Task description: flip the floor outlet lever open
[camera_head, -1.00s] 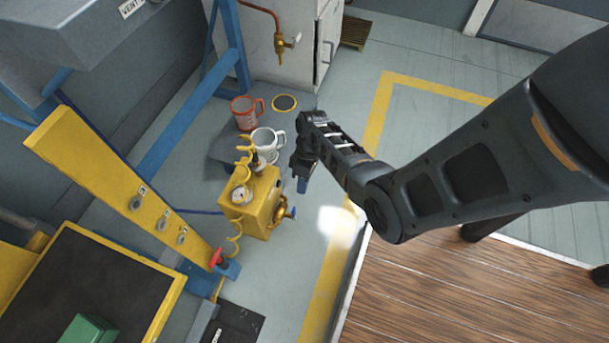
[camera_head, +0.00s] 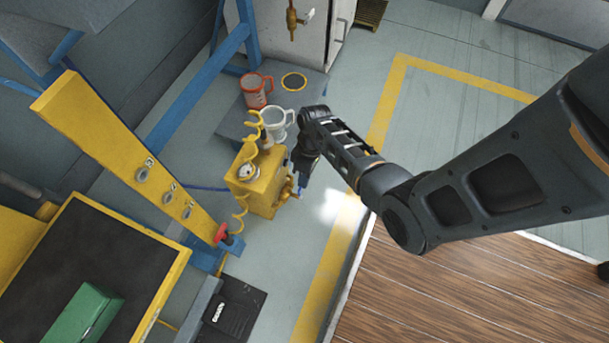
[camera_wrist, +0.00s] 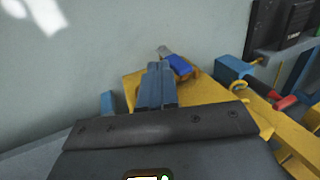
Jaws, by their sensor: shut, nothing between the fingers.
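The yellow floor box (camera_head: 265,190) stands on the floor with a round gauge on top and a brass outlet on its right side. It also shows in the wrist view (camera_wrist: 205,117). There the outlet lever (camera_wrist: 180,65) is bright blue with a grey end, just beyond and slightly right of my fingertips. My gripper (camera_wrist: 158,68) is shut and empty, its fingers over the box's edge by the lever; I cannot tell whether they touch it. In the head view my gripper (camera_head: 301,185) points down beside the outlet, and the lever is too small to separate from the fingertips.
A grey mug (camera_head: 276,124) and a red mug (camera_head: 256,92) stand on a low grey platform behind the box. Open floor lies right of the box.

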